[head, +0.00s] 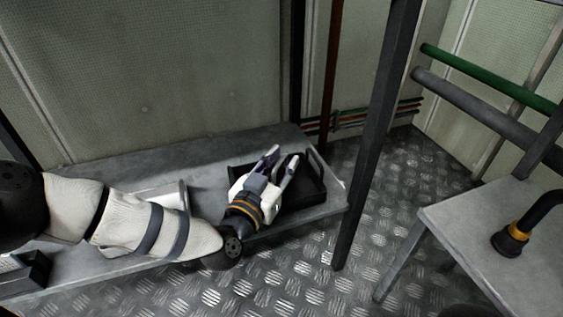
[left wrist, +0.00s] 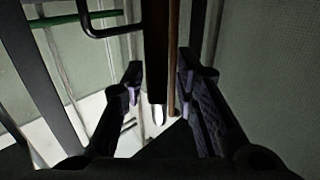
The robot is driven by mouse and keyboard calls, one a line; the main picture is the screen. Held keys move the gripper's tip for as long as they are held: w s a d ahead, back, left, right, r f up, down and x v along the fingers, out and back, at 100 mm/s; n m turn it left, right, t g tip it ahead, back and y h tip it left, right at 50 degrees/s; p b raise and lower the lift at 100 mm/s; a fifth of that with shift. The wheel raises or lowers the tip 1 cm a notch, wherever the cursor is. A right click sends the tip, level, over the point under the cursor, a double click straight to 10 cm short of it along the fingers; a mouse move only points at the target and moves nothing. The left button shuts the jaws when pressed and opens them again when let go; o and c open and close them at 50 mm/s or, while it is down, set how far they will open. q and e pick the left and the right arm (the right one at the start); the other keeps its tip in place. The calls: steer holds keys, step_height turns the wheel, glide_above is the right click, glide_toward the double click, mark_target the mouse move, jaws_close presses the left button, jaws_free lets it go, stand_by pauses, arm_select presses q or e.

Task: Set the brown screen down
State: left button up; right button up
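My left gripper (head: 283,157) reaches in over a black tray (head: 310,195) with raised handles at the right end of a grey bench. Its two fingers are apart, and I see nothing held between them. In the left wrist view the open fingers (left wrist: 157,85) frame a dark post and a thin reddish pipe behind, and a black loop handle shows at the upper left. I cannot make out a brown screen in either view. The gripper and wrist hide part of the tray. My right gripper is not in view.
The grey bench (head: 110,170) runs along the wall, with a pale box (head: 168,193) partly behind my left arm. A dark slanted post (head: 373,130) stands right of the bench.

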arm_select(q)
steer(key=shift+r, duration=0.2)
steer(key=p+v, duration=0.5)
steer(key=v, duration=0.7)
steer(key=shift+p, duration=0.3)
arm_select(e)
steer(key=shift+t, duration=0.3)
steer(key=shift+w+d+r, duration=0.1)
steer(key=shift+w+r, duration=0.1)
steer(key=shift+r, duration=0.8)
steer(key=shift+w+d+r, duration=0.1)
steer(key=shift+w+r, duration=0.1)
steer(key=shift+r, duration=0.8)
